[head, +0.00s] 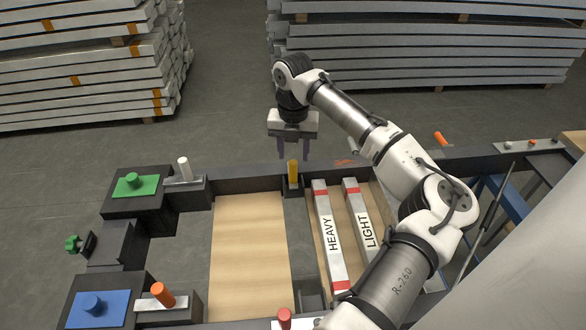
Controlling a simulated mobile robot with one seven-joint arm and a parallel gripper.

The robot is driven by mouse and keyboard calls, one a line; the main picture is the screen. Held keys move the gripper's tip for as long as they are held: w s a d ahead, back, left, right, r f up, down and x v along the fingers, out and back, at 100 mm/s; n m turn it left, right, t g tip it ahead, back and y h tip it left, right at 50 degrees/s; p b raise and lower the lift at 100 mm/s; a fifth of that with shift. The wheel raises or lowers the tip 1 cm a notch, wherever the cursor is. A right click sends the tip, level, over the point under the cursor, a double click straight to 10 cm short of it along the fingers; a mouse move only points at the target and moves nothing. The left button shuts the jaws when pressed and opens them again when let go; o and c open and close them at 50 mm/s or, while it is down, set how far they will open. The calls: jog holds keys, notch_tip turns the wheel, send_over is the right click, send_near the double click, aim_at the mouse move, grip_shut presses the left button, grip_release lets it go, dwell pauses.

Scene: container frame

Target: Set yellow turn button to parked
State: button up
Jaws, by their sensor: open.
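The yellow turn button (293,172) is a small upright-looking yellow piece on the far bar of the dark container frame (240,175), between the wooden panel and the labelled bars. Which setting it is turned to cannot be told from this view. My gripper (294,156) points down in the head view, its two dark fingers spread apart with nothing between them. In the picture the fingers are just above the button, one to each side of its line. They look apart from it; the exact height and depth gap is unclear.
Bars marked HEAVY (328,235) and LIGHT (362,225) lie right of the wooden panel (250,250). A green knob (133,180), white peg (184,168), blue knob (93,305), orange peg (162,294) and red peg (285,317) stand around the frame.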

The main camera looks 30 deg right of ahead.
aim_at(293, 171)
notch_tip(293, 171, down, 8)
jog(key=shift+r+p, duration=0.2)
jog(key=shift+p, duration=0.4)
jog(key=shift+c, duration=0.4)
jog(key=shift+w, duration=0.1)
grip_shut()
